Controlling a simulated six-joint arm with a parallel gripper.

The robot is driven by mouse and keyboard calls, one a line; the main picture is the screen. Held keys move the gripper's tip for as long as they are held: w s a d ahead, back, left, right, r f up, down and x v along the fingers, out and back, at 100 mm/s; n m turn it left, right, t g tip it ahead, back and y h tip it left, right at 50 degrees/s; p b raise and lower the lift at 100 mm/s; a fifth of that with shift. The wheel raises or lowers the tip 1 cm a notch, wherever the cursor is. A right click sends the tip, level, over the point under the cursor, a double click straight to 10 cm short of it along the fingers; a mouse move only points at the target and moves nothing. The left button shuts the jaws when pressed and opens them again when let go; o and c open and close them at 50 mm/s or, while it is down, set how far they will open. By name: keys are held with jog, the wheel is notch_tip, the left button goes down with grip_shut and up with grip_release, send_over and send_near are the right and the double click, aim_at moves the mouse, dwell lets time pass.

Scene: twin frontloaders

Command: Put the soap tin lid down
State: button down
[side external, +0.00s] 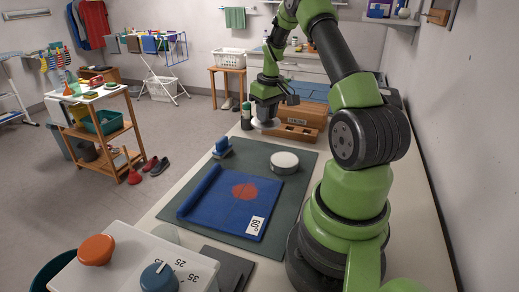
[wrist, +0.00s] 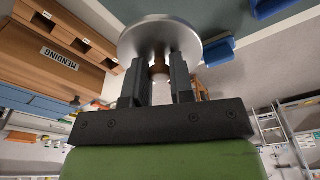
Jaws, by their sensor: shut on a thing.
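My gripper (wrist: 157,90) is shut on the knob (wrist: 159,70) of the soap tin lid (wrist: 160,32), a round silvery disc, in the wrist view. In the side external view the gripper (side external: 266,108) points down, with the lid (side external: 268,123) beneath it, beyond the mat's far edge. The lid looks roughly level; its gap to the counter is hard to tell. A round, white-topped tin (side external: 284,162) stands on the green mat (side external: 292,149), nearer the camera than the gripper. Its inside cannot be made out.
A wooden mending box (side external: 300,132) stands close to the right of the lid. A dark green bottle (side external: 246,118) stands just left of it. A blue brush (side external: 222,148) and a blue cloth (side external: 225,203) with a red stain lie on the mat. Bare counter (side external: 185,193) runs along the left.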

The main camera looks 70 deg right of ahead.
aim_at(257, 150)
jog(key=shift+w+d+f, duration=0.15)
jog(key=shift+w+d, duration=0.1)
jog(key=shift+w, duration=0.4)
jog(key=shift+w+d+f, duration=0.15)
jog(key=shift+w+d, duration=0.05)
jog(key=shift+w, duration=0.4)
jog(key=shift+w+f, duration=0.2)
jog(key=shift+w, duration=0.05)
notch_tip(257, 150, down, 10)
jog(key=shift+w+d+r, duration=0.1)
jog(key=shift+r, duration=0.05)
jog(key=shift+f, duration=0.2)
jog(key=c, duration=1)
grip_release()
jog(key=shift+r, duration=0.15)
